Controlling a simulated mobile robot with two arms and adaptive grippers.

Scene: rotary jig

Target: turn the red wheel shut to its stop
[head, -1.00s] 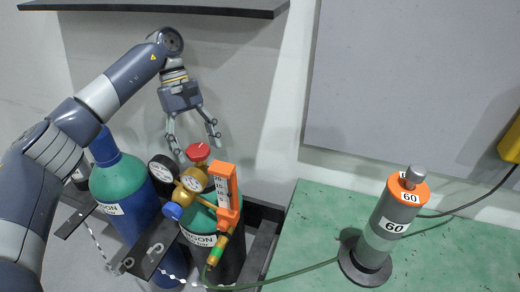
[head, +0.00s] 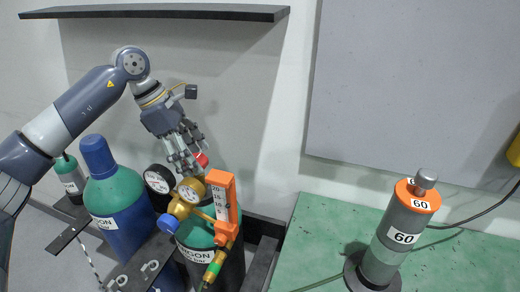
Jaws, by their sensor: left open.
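The red wheel (head: 202,160) sits on top of the green and black argon cylinder (head: 198,238), behind the brass regulator. It is partly hidden by my left gripper (head: 190,160). The left gripper comes down from the upper left, its fingers open and close beside the wheel. I cannot tell whether the fingers touch the wheel. My right gripper is not in view.
The brass regulator (head: 188,194) with its gauges and the orange flowmeter (head: 222,198) stand in front of the wheel. A blue and green cylinder (head: 118,205) is at left. A black shelf (head: 160,13) hangs above. A grey post (head: 398,235) stands on the green table (head: 310,235).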

